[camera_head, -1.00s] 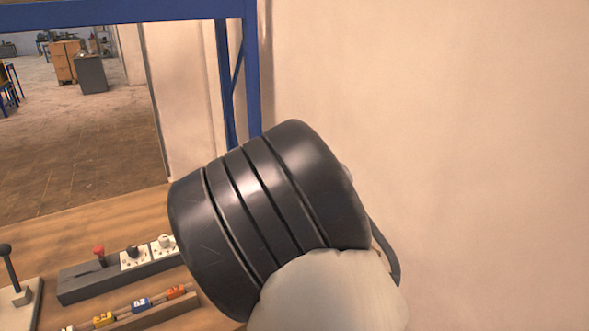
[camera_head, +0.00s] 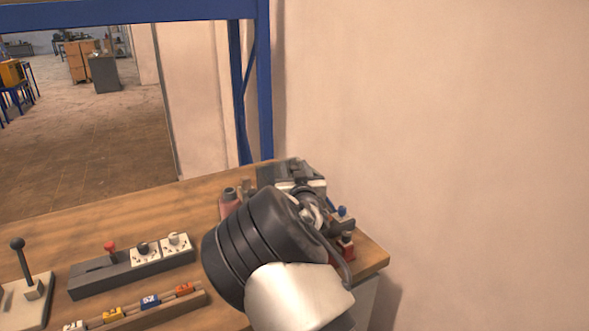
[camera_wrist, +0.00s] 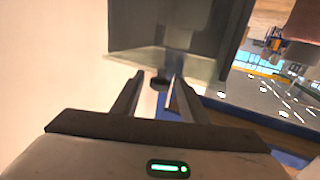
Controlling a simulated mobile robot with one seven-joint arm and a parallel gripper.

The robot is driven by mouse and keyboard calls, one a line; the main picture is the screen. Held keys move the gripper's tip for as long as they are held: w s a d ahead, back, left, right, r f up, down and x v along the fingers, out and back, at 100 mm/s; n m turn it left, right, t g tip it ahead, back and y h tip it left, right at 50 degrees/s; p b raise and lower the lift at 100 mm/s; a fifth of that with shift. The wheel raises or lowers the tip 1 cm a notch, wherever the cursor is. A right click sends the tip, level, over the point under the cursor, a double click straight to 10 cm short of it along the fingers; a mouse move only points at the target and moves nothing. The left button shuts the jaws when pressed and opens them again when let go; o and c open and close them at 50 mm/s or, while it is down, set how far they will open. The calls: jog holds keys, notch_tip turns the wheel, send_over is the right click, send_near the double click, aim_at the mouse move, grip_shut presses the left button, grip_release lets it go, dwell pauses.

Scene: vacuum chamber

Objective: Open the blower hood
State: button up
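In the wrist view, a dark grey box-like part with a pale, see-through lower edge, perhaps the blower hood (camera_wrist: 175,30), fills the top middle. My gripper (camera_wrist: 157,80) points at its lower edge, with its two fingers apart. In the head view, a grey and white device (camera_head: 300,174) stands at the table's back right corner, partly hidden by my arm. My gripper is mostly hidden there behind my arm.
A reddish bottle (camera_head: 229,203) stands left of the device. A blue frame post (camera_head: 264,90) and bare wall are close behind.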

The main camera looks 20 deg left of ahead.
grip_shut()
jog(key=shift+r, duration=0.15)
